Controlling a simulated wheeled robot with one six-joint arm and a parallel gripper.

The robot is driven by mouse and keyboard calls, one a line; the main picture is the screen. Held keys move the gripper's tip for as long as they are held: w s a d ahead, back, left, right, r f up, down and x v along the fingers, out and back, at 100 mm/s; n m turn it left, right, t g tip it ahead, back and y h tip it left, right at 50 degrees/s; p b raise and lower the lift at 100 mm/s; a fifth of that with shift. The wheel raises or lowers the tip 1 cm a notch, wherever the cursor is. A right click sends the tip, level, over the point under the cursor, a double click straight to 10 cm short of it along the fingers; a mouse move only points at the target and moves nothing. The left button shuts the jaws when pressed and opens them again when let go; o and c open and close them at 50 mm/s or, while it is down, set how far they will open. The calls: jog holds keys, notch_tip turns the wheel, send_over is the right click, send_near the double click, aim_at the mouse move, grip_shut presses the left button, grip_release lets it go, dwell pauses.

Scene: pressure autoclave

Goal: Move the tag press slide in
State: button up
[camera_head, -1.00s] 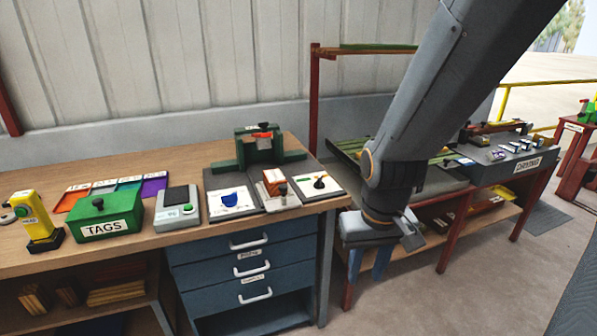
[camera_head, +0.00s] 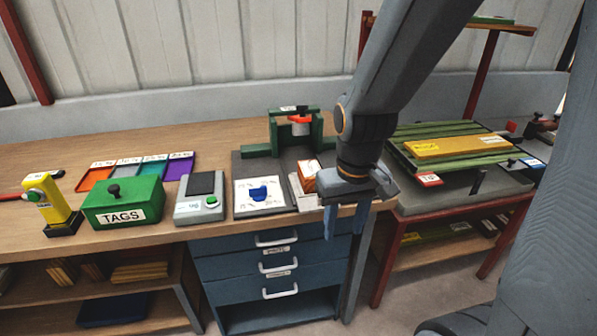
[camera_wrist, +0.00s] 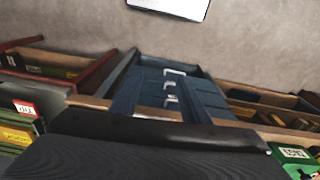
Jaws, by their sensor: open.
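The tag press is a green frame (camera_head: 318,130) with an orange-red and white part under its crossbar. It stands at the back of a dark grey base (camera_head: 255,152) on the wooden bench. A brown and white block (camera_head: 308,178) sits in front of the frame, probably on the slide; my gripper partly hides it, and no knob can be made out. My gripper (camera_head: 343,228) is open and empty, fingers down, at the bench's front edge just right of the block. In the wrist view its fingers (camera_wrist: 158,98) point toward the blue drawers.
Left of the press are a white card with a blue piece (camera_head: 260,193), a scale (camera_head: 201,205), a green TAGS box (camera_head: 125,205) and a yellow device (camera_head: 50,200). Blue drawers (camera_head: 275,262) are below. Another table with a green slatted rack (camera_head: 445,133) is at right.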

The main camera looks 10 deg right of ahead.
jog(key=w+r+n+p, duration=0.1)
jog(key=w+r+n, duration=0.1)
jog(key=w, duration=0.3)
jog(key=w+r+n+p, duration=0.1)
jog(key=w+r+n, duration=0.2)
jog(key=w, duration=0.3)
jog(key=w+r+n+g+p, duration=0.1)
jog(key=w+r+n, duration=0.1)
jog(key=w, duration=0.3)
jog(key=shift+w+a+r+n, duration=0.2)
jog(key=shift+n, duration=0.3)
jog(key=shift+w+p, duration=0.2)
jog(key=shift+p, duration=0.15)
jog(key=shift+f+n, duration=0.3)
jog(key=shift+f, duration=0.1)
jog(key=shift+f+p, duration=0.95)
jog(key=shift+f, duration=2.45)
grip_shut()
